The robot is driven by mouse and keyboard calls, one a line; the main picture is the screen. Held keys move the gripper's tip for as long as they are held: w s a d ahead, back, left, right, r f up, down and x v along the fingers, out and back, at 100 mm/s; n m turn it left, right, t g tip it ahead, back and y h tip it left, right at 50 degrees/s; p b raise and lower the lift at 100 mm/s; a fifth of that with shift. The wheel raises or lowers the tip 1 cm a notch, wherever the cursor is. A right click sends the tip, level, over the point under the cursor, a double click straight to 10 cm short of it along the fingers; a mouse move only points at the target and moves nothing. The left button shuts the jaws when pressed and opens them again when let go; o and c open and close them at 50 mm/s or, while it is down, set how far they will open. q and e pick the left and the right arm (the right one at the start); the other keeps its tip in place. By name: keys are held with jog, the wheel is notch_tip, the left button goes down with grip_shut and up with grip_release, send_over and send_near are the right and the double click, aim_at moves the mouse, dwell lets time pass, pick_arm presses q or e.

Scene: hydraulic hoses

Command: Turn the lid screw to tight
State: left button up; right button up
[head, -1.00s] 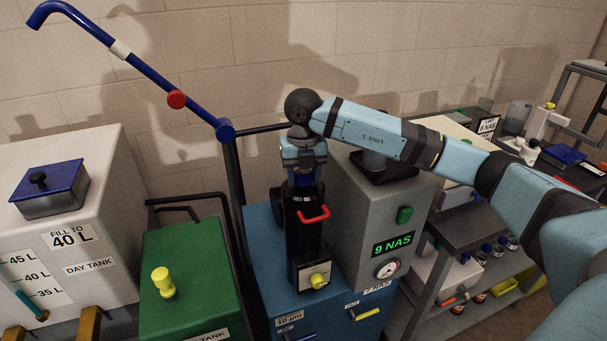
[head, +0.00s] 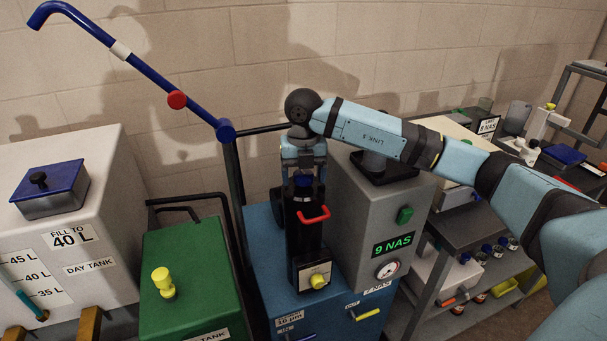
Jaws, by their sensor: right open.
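A black upright filter housing (head: 304,238) stands on the blue cart, with a red handle (head: 313,215) on its front and a yellow knob (head: 317,281) low down. A blue part (head: 303,181) shows at the top of the housing. My right gripper (head: 304,189) points straight down over this top, its open fingers on either side of the blue part. I cannot tell whether the fingers touch it. The lid screw cannot be made out separately; the gripper covers much of the housing top. My left gripper is not in view.
A grey box (head: 372,215) reading 9 NAS stands close right of the housing. A green tank (head: 190,275) and a white day tank (head: 100,190) stand left. A blue pipe (head: 150,82) rises behind. A shelf cart (head: 470,243) is at the right.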

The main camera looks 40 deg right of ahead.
aim_at(304, 174)
notch_tip(304, 174, up, 14)
dwell(0.5)
jog(key=shift+f, duration=0.1)
